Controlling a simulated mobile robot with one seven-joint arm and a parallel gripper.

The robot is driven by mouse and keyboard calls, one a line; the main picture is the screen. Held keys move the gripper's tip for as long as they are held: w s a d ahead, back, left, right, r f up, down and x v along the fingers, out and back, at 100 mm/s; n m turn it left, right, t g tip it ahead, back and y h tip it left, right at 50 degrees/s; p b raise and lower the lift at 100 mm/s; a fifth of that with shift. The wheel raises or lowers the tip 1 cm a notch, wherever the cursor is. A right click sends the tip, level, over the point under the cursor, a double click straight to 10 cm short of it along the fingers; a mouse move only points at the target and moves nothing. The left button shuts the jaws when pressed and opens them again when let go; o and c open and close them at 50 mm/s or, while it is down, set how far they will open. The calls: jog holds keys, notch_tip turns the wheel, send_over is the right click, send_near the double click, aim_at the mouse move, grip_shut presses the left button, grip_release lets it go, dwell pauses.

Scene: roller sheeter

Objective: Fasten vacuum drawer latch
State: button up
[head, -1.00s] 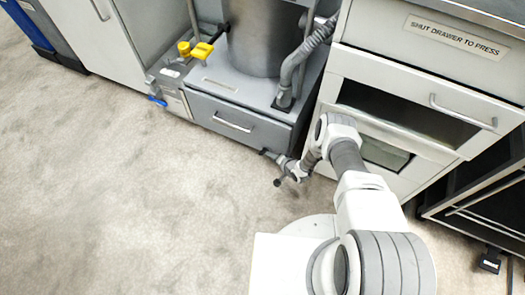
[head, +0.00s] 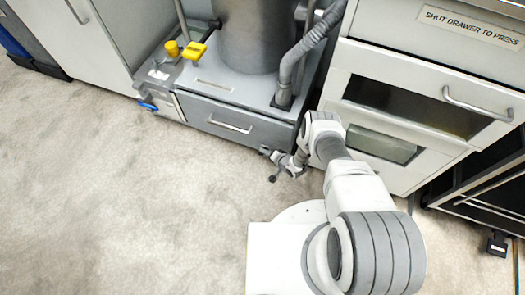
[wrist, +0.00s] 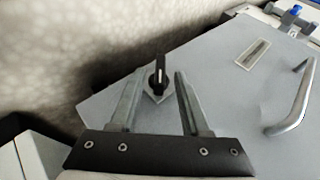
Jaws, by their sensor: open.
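The grey vacuum drawer (head: 205,112) sits low in the machine, with a bar handle (head: 230,127). It looks shut. In the wrist view the drawer front (wrist: 215,105) is grey, with its handle (wrist: 293,102) at the right and a small label plate. A black latch knob (wrist: 159,80) on a small pale diamond-shaped plate stands at the front's far left edge. My gripper (wrist: 160,74) is open, with its fingers on either side of the knob in the picture; I cannot tell whether they touch it. In the head view my gripper (head: 265,151) is small, near the drawer's right end, and the latch cannot be made out.
Above the drawer are a grey metal cylinder (head: 248,35), a ribbed hose (head: 290,65) and a yellow handle (head: 196,52). A blue valve lever (head: 148,106) is at the lower left. A white cabinet (head: 365,62) with drawers stands at the right. The carpet (head: 110,190) is clear.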

jog(key=shift+w+a+f, duration=0.25)
jog(key=shift+f, duration=0.1)
grip_shut()
